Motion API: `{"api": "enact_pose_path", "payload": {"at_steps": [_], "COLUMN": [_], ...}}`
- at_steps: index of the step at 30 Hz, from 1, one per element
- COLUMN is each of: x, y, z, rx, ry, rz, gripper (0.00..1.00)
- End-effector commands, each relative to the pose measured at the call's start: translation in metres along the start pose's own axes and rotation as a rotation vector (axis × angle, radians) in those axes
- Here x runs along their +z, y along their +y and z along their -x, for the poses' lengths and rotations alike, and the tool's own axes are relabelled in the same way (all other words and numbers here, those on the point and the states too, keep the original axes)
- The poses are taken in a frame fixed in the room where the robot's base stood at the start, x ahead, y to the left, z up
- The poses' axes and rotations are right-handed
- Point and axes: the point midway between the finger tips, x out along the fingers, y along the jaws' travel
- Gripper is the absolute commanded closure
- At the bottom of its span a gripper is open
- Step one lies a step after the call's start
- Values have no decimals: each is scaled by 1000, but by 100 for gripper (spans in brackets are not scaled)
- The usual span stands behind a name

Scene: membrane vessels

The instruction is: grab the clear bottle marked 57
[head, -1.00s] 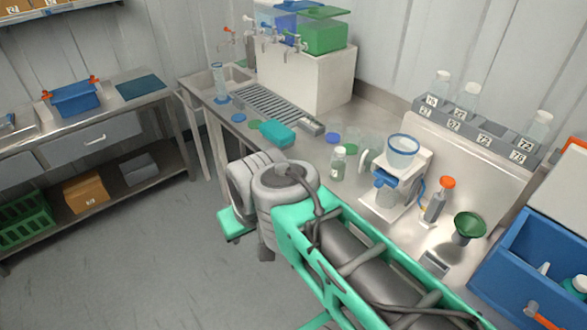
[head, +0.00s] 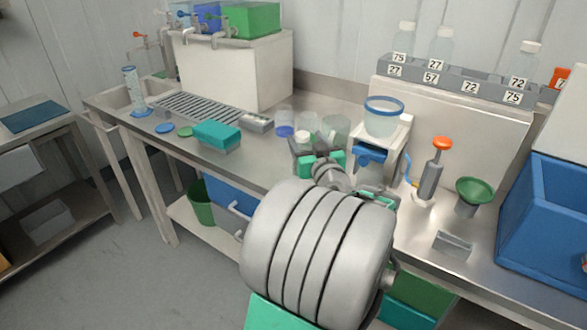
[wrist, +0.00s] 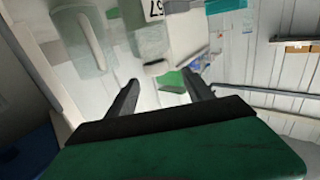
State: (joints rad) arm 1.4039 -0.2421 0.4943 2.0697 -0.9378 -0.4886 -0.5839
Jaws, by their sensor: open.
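A clear bottle with a white cap (wrist: 156,68) and a white label reading 57 (wrist: 152,9) appears upside down in the wrist view. In the head view its cap (head: 303,136) shows just beyond my gripper (head: 313,146), which hides most of its body. My gripper is open. In the wrist view its two dark fingers (wrist: 161,80) stand apart, with the bottle's cap near the gap between their tips. I cannot tell whether they touch it.
Clear jars (head: 336,130) stand close behind the bottle. A blue-rimmed dispenser (head: 383,119) is just right of my gripper, with an orange-topped pump (head: 431,174) beyond. A teal box (head: 217,135) lies to the left. Labelled bottles (head: 444,46) stand on the grey rack (head: 423,74).

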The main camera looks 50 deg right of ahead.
Motion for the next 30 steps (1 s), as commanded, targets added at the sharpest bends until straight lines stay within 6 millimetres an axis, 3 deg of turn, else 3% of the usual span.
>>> {"api": "enact_pose_path", "payload": {"at_steps": [1,5,19,26,30], "x": [12,14,8,8,8], "y": [5,11,3,3,3], "z": [1,-2,-73,-76,-76], "rx": [9,21,17,19,19], "ry": [6,15,12,14,14], "rz": [0,-2,-2,-2,-2], "gripper": [39,39,39,39,50]}}
